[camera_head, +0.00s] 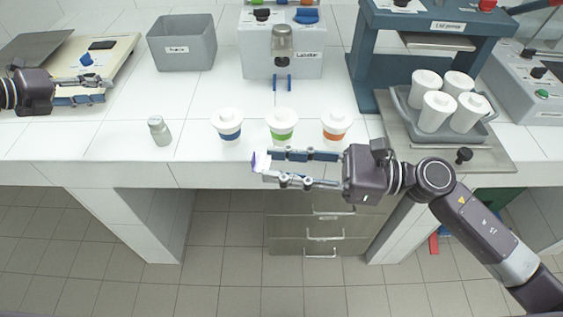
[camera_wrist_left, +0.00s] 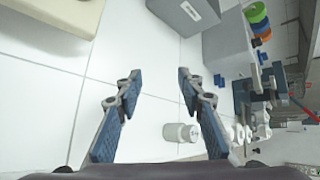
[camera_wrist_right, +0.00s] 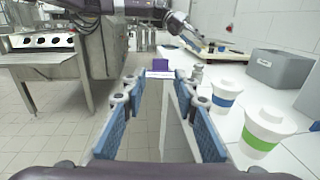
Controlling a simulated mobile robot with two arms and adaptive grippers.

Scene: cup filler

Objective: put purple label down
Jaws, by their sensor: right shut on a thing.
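A small white and purple label (camera_head: 261,161) is held at the fingertips of my right gripper (camera_head: 272,166), in front of the counter edge. In the right wrist view the purple label (camera_wrist_right: 161,66) sits between the fingertips. My left gripper (camera_head: 103,90) is open and empty above the left of the counter. Three white lidded cups stand in a row behind the label: a blue-banded cup (camera_head: 227,124), a green-banded cup (camera_head: 281,125) and an orange-banded cup (camera_head: 335,125).
A small grey jar (camera_head: 159,130) stands left of the cups. Behind are a grey bin (camera_head: 181,50), a labeller machine (camera_head: 258,58) and a blue press frame (camera_head: 363,64). A tray (camera_head: 402,104) with several white cups stands at right. White counter is free around the jar.

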